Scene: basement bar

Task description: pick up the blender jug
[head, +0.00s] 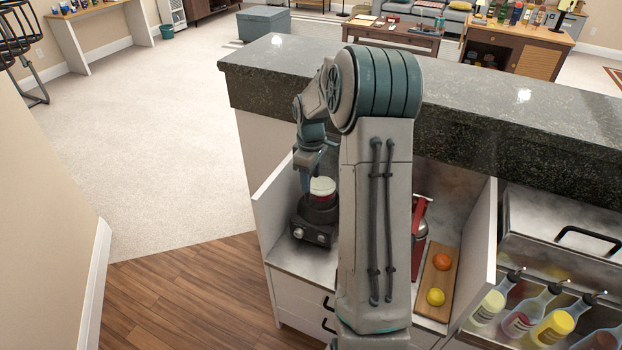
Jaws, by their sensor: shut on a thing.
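The blender jug (322,188) shows as a short round part with a whitish top above the base. My gripper (309,183) points down at the jug's left rim and is shut on it. The fingertips are small and partly dark, and my own arm covers much of the area to the right. I cannot tell whether the jug is seated on the base or slightly raised.
A white side panel (273,207) stands close left of the blender. The raised dark stone bar top (490,115) runs behind. To the right are a red-handled tool (419,232), a board (437,290) with an orange and a lemon, and bottles (520,318) in a rack.

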